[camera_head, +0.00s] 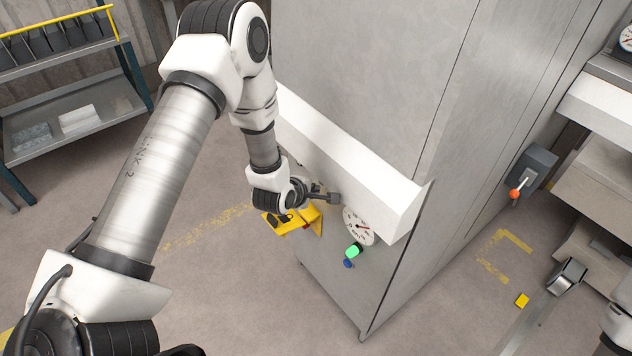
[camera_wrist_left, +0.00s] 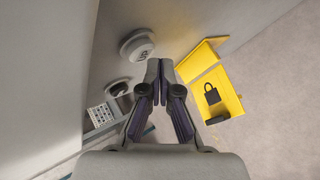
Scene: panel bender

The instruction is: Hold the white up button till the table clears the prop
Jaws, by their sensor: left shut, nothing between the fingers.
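My left gripper (camera_head: 333,198) is shut and empty at the front of the grey machine cabinet (camera_head: 350,80), beside a yellow panel (camera_head: 308,218). The left wrist view shows its closed fingertips (camera_wrist_left: 160,72) close to the cabinet face. A pale round button-like piece with a marked face (camera_wrist_left: 138,46) sits just left of the fingertips there, and a second round piece (camera_wrist_left: 117,88) lies below it. I cannot tell which is the white up button, or whether the fingers touch either. The table and prop cannot be made out for certain.
A dial gauge (camera_head: 360,225), a green button (camera_head: 354,250) and a blue button (camera_head: 348,263) are right of my left gripper. A padlock (camera_wrist_left: 211,94) shows on the yellow panel. An orange-tipped lever (camera_head: 515,193) is at right. A shelf rack (camera_head: 75,95) stands at left; floor between is clear.

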